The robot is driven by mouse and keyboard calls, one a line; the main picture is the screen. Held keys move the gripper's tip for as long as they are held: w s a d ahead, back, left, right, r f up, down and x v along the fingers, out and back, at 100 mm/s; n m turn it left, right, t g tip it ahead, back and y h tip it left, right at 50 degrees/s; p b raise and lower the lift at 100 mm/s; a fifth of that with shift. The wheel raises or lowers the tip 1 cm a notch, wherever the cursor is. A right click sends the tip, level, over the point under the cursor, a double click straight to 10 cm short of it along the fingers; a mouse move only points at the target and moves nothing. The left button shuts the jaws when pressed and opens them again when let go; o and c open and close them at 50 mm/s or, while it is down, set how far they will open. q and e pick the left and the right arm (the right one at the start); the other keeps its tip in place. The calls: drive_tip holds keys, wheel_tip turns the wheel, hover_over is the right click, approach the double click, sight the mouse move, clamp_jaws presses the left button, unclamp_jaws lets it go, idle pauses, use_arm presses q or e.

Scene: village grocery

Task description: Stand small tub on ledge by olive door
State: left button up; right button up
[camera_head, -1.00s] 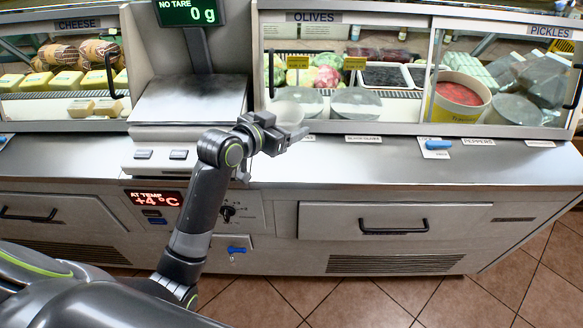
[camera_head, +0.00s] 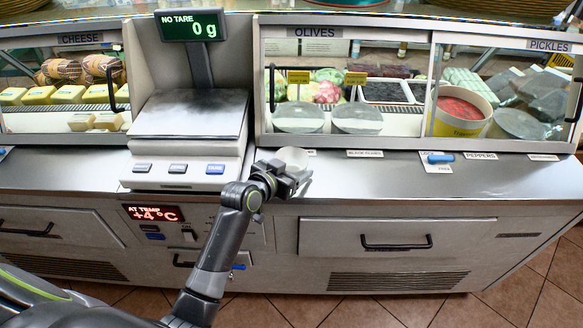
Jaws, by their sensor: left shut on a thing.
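The small tub (camera_head: 292,156) looks pale and translucent. My left gripper (camera_head: 296,181) is shut on it, at the front of the steel ledge (camera_head: 400,178) below the olive door (camera_head: 340,85). The tub shows above and behind the fingers; its lower part is hidden by the gripper. I cannot tell whether it touches the ledge. The olive door is the glass front under the "OLIVES" sign, with a black handle at its left. My right gripper is not in view.
A scale (camera_head: 188,140) with a display reading 0 g stands left of the gripper. Small labels and a blue latch (camera_head: 440,158) sit along the ledge near the glass. The ledge right of the gripper is mostly clear. Lidded tubs (camera_head: 357,118) stand behind the glass.

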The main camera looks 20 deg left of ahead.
use_arm(q)
drive_tip(key=shift+f, duration=0.1)
drive_tip(key=o, duration=0.9)
drive_tip(key=shift+o, duration=0.2)
drive_tip(key=shift+r, duration=0.2)
drive_tip(key=v, duration=1.2)
